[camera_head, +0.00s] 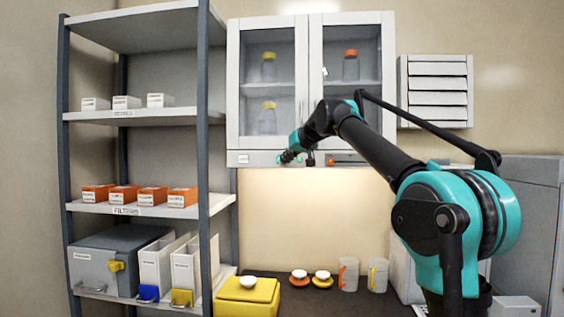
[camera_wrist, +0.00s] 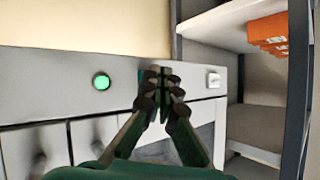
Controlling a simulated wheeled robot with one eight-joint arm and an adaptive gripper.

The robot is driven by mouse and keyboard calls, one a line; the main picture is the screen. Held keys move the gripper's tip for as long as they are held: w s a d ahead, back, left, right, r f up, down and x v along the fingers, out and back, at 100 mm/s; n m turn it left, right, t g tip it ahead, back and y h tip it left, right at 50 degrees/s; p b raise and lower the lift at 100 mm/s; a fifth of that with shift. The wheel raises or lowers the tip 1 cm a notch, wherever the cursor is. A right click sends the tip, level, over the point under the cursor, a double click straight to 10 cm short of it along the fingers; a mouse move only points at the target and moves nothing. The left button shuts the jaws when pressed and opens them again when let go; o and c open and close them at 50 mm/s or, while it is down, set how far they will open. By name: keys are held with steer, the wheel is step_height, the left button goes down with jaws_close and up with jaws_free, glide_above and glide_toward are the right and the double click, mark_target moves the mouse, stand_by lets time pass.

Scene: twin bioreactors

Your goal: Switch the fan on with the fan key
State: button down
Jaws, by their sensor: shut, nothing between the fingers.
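My gripper (camera_head: 284,157) is shut and empty, at the front panel (camera_head: 262,160) below the wall cabinet's glass doors. In the wrist view, its closed fingertips (camera_wrist: 162,74) overlap the grey panel (camera_wrist: 52,86); I cannot tell whether they touch it. A bright green round light or button (camera_wrist: 102,82) is on the panel to the left of the fingers. A small white square piece (camera_wrist: 213,79) is to their right; it shows in the head view too (camera_head: 243,158). No legible label tells which part is the fan key. The fingers hide the panel between these two.
The cabinet (camera_head: 308,91) holds several capped bottles. A shelving rack (camera_head: 203,130) stands close at left, with orange boxes (camera_head: 152,196) and binders. Below, the dark counter (camera_head: 330,305) holds a yellow box (camera_head: 247,296) and beakers. The wall under the cabinet is free.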

steer(key=s, duration=0.6)
stand_by(0.6)
steer(key=shift+a, duration=0.2)
stand_by(1.0)
